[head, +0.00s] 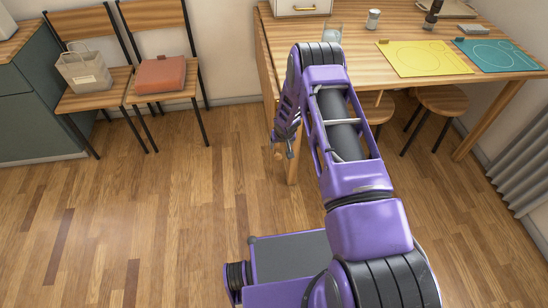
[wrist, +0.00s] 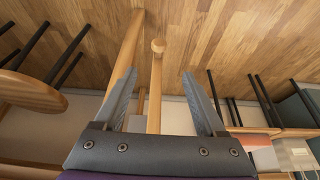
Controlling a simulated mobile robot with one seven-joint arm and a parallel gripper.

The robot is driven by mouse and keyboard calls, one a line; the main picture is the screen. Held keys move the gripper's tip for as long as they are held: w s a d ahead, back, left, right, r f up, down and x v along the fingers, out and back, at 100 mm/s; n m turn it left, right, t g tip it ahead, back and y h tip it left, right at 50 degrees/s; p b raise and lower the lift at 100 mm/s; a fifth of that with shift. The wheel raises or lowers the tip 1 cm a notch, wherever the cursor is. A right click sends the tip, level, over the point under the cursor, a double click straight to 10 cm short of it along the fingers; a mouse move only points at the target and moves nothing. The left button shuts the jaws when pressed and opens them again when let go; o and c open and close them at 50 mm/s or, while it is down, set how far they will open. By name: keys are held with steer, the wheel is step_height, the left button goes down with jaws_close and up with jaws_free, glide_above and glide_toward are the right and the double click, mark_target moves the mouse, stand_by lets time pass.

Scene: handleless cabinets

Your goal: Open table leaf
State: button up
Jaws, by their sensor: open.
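The wooden table (head: 370,30) stands at the upper right in the head view. Its leaf (head: 266,72) appears as a narrow panel hanging down along the table's left side, seen almost edge-on. A table leg (wrist: 127,50) runs left of the bar.
Two chairs (head: 160,80) stand against the wall at left, carrying a bag (head: 84,72) and a red-brown cushion-like item (head: 160,74). Stools (head: 442,100) are under the table. Yellow (head: 425,58) and teal (head: 497,54) mats lie on top. The floor left of the table is clear.

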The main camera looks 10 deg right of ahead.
mark_target(278, 156)
steer(key=b+x, duration=0.4)
steer(key=x, duration=1.1)
steer(key=shift+s+b, duration=0.2)
steer(key=shift+b, duration=0.15)
steer(key=shift+w+d+f+b, duration=0.1)
steer(key=shift+w+f+b, duration=0.2)
steer(key=shift+f, duration=0.2)
jaws_close()
